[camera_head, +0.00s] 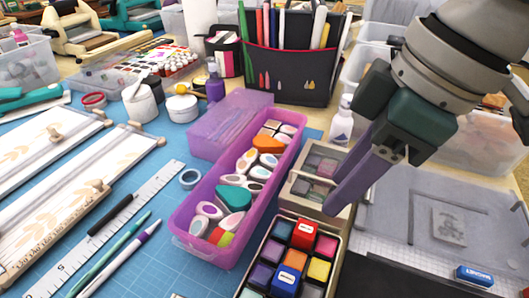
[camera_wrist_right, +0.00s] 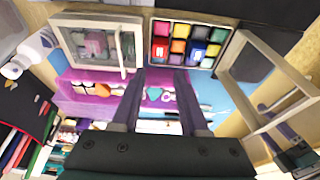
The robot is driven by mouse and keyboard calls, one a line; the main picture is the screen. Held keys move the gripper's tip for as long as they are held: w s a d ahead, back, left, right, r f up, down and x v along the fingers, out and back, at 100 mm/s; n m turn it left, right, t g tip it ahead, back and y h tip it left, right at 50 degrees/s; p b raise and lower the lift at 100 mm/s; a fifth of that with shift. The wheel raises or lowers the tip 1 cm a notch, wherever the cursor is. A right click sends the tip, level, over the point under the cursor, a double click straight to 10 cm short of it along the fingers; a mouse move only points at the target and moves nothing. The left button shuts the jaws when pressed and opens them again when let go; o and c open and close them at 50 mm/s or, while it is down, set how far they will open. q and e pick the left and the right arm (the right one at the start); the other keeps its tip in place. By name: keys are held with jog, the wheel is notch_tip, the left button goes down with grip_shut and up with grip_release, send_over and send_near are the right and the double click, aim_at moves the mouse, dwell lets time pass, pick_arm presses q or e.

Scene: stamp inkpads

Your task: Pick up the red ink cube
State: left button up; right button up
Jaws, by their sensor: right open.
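The red ink cube (camera_head: 303,234) stands a little proud in a dark tray (camera_head: 246,254) of coloured ink cubes, with a pale label on its side. It also shows in the right wrist view (camera_wrist_right: 160,48) at the left of the tray. My right gripper (camera_head: 340,198) is open and empty, its purple fingers slanting down, above and beyond the tray. In the wrist view its fingertips (camera_wrist_right: 161,73) are apart, just below the tray in the picture. A dark part with a purplish finger, probably my left gripper (camera_wrist_right: 285,135), shows at that view's lower right; its jaws are unclear.
A blue labelled cube (camera_head: 285,281) also stands raised in the tray. A wooden box of ink pads (camera_head: 303,190) lies just beyond the tray. A purple box of stamps (camera_head: 180,228) is to the left, a clear container (camera_head: 440,190) to the right.

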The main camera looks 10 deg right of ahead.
aim_at(307, 228)
pick_arm(q)
jog(key=shift+w+f, duration=0.15)
jog(key=shift+f, duration=0.35)
jog(key=shift+f+b, duration=0.55)
jog(key=shift+b, duration=0.15)
pick_arm(e)
jog(key=x, duration=0.5)
jog(key=shift+d+f, duration=0.15)
jog(key=shift+d, duration=0.05)
pick_arm(q)
jog(key=shift+f+b, duration=0.9)
jog(key=shift+f, duration=0.05)
pick_arm(e)
jog(key=x, duration=0.5)
jog(key=shift+s+f, duration=0.1)
jog(key=shift+f, duration=0.05)
grip_shut()
